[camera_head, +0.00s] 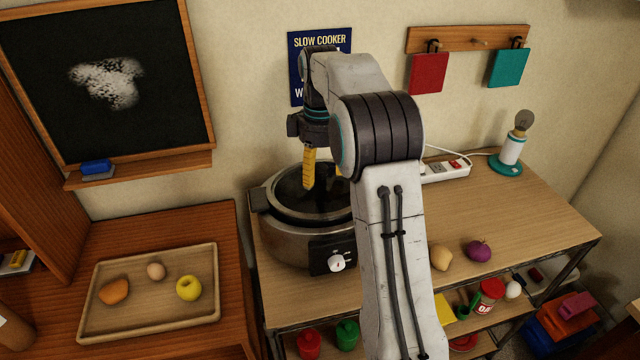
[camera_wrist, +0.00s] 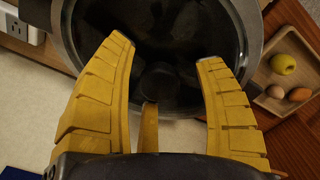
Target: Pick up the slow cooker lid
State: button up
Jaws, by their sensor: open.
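The slow cooker (camera_head: 285,235) stands at the left end of the wooden table, a dark pot with a white dial on its front. Its dark, glassy lid (camera_head: 288,190) lies on top, partly hidden by my gripper and arm. In the wrist view the lid (camera_wrist: 185,25) fills the upper middle, with a round dark knob (camera_wrist: 157,80) at its centre. My gripper (camera_head: 312,170) points down over the lid. In the wrist view its yellow fingers (camera_wrist: 166,55) are spread apart, with the knob between them and nothing held. Whether the fingers touch the lid cannot be told.
A tray (camera_head: 150,330) with an egg, a yellow apple and an orange-brown item is on the left counter. A power strip (camera_head: 445,170), a lamp (camera_head: 510,155), a potato (camera_head: 441,257) and an onion (camera_head: 478,250) share the table. A wall sign (camera_head: 320,42) is behind my arm.

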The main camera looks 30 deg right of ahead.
jog(key=shift+c, duration=0.2)
jog(key=c, duration=1.2)
grip_shut()
jog(key=shift+r, duration=0.2)
